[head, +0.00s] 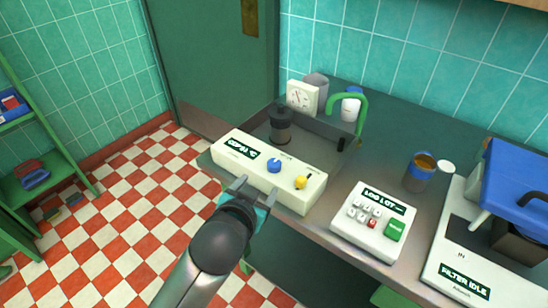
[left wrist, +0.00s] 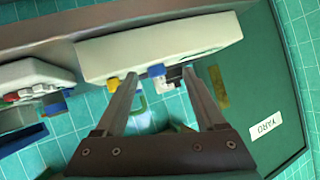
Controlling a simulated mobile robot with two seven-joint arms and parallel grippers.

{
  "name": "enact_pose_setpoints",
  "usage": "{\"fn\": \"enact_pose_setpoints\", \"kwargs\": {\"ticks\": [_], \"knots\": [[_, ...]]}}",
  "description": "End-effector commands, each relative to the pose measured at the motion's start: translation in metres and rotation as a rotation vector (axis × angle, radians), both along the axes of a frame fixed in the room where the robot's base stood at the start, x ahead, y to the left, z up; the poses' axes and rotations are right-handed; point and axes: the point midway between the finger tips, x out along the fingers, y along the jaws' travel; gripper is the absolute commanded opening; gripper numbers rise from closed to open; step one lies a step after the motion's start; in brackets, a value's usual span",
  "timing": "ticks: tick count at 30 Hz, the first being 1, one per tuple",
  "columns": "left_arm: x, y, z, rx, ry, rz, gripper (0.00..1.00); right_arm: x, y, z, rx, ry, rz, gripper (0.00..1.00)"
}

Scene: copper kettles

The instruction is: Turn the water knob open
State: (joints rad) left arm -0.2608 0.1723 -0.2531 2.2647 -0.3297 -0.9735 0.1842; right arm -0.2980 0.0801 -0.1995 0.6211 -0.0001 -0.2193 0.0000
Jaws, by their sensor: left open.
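A long cream panel (head: 245,168) stands at the front of the counter, with a dark green label at its left end. A blue knob (head: 274,165) and a yellow knob (head: 300,182) sit on it. My left gripper (head: 255,189) is open and empty in front of the panel, its fingers pointing at it. In the left wrist view the panel (left wrist: 190,42) is upside down. The blue knob (left wrist: 156,71) appears between the fingertips there, and the yellow knob (left wrist: 113,84) lies outside them, to the left. Contact with the blue knob cannot be made out. My right gripper is out of view.
Behind the panel is a basin with a dark cylinder (head: 281,128) and a green curved pipe (head: 363,110). A keypad box (head: 374,222) and a blue-lidded machine (head: 515,180) stand to the right. A green shelf (head: 55,180) is at left; the tiled floor between is mostly clear.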

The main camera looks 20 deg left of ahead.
Motion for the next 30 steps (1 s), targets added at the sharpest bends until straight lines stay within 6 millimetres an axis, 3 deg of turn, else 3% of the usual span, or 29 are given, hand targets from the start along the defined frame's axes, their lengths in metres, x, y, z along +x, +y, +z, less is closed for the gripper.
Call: {"fn": "enact_pose_setpoints", "kwargs": {"ticks": [3, 7, 12, 16, 20, 24, 27, 30], "knots": [[0.044, -0.016, 0.056, 0.040, -0.250, -0.057, 0.72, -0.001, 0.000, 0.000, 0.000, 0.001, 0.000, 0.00], [0.079, -0.048, 0.125, 0.098, -0.548, -0.178, 0.72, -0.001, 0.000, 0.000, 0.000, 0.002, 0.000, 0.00], [0.093, -0.110, 0.204, 0.195, -0.899, -0.423, 0.72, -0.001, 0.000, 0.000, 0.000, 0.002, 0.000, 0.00], [0.083, -0.163, 0.240, 0.292, -1.107, -0.669, 0.72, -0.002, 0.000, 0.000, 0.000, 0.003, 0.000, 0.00], [0.066, -0.212, 0.250, 0.411, -1.242, -0.958, 0.72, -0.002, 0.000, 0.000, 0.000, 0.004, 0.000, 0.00], [0.050, -0.249, 0.234, 0.568, -1.281, -1.301, 0.72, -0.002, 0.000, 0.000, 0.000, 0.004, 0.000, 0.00], [0.045, -0.259, 0.208, 0.698, -1.229, -1.548, 0.72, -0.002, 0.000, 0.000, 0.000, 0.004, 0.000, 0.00], [0.047, -0.254, 0.178, 0.833, -1.102, -1.783, 0.72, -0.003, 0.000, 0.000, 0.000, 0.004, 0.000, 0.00]]}}
